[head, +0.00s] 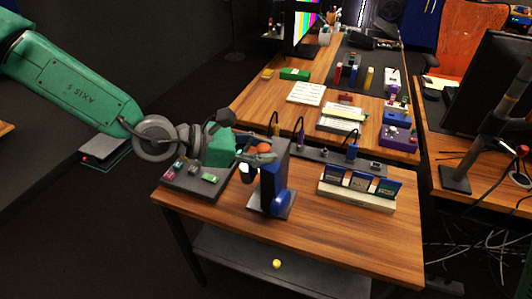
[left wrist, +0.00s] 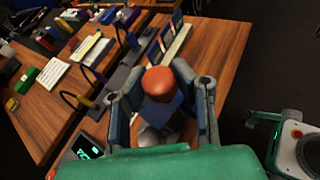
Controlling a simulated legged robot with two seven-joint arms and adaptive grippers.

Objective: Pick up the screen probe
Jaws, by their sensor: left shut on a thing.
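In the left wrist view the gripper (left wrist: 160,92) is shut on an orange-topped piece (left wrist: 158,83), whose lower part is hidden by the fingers. The orange top also shows in the head view (head: 264,148). Several cabled probes stand along a dark strip: a yellow one (head: 276,129), a purple one (head: 300,137) and a blue one (head: 352,151). I cannot tell which piece is the screen probe.
A dark tray (head: 188,187) with small coloured parts lies at the desk's left. A pale rack (head: 356,197) with blue cards stands to the right. The desk's front right (head: 370,240) is clear. A monitor (head: 487,85) stands on the right-hand desk.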

